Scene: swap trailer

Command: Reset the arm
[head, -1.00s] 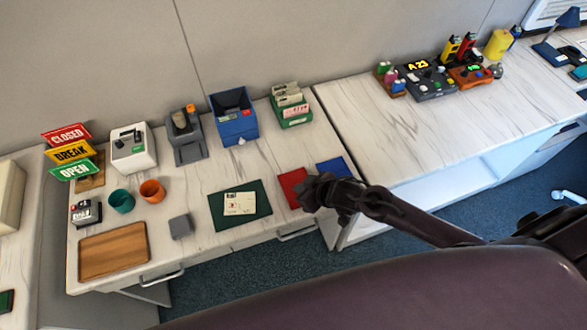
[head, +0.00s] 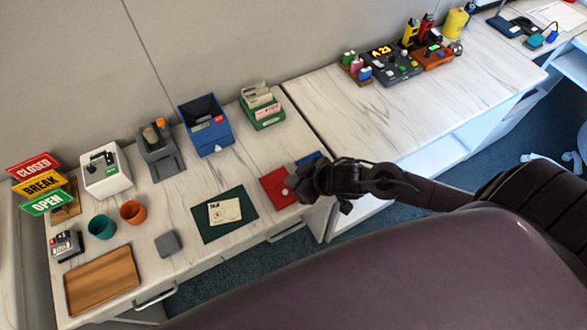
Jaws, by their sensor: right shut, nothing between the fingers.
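My right gripper (head: 298,183) is shut and empty. It hangs over the front right part of the left desk, at the red pad (head: 276,189), and partly hides it and the blue pad (head: 308,160) beside it. I cannot tell whether it touches the red pad. My right arm reaches in from the right. My left gripper is not in view.
The white desk (head: 185,205) bears a green mat (head: 205,234) with a card (head: 224,211), a wooden tray (head: 103,281), two cups, a blue bin (head: 206,128) and a green card box (head: 262,108). The right counter (head: 345,118) is mostly clear in front of its devices.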

